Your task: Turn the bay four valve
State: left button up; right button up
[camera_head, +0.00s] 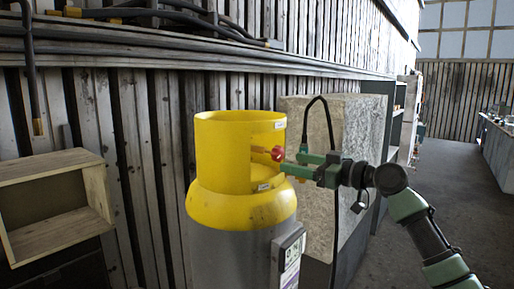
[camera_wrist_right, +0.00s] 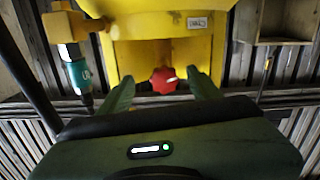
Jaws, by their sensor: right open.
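A gas cylinder with a yellow top and collar (camera_head: 240,207) and a grey body stands in the middle of the head view. A red valve knob (camera_head: 277,153) sits at the opening in its collar, on a brass stem. My right gripper (camera_head: 284,162) reaches in from the right at the knob. In the right wrist view the red knob (camera_wrist_right: 164,80) shows between the two green fingers of the open gripper (camera_wrist_right: 162,86), with gaps on both sides. The yellow collar (camera_wrist_right: 145,60) is behind it. My left gripper is not in view.
A pale rough block (camera_head: 350,125) stands behind the cylinder, with a black cable looping near it. An open wooden box (camera_head: 55,208) is at the left. Pipes run along the slatted wall (camera_head: 150,110). Floor (camera_head: 445,170) is clear at the right.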

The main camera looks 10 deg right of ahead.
aim_at(281, 154)
jog(key=shift+a+r, duration=0.25)
jog(key=shift+r, duration=0.6)
jog(key=shift+a+r+p, duration=0.15)
jog(key=shift+r+p, duration=0.05)
jog(key=shift+p, duration=0.15)
jog(key=p+x, duration=0.1)
jog(key=x, duration=0.2)
jog(key=shift+w+a+r+p, duration=0.1)
jog(key=shift+w+p, duration=0.1)
jog(key=shift+p, duration=0.2)
jog(key=shift+p+x, duration=0.35)
jog(key=shift+x, duration=0.8)
jog(key=shift+w+a, duration=0.15)
jog(key=shift+w, duration=0.05)
jog(key=shift+f, duration=0.2)
jog(key=c, duration=1.3)
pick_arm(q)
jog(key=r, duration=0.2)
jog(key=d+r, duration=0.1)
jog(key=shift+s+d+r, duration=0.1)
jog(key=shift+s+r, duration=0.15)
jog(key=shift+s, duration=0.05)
pick_arm(e)
jog(key=shift+c, duration=0.3)
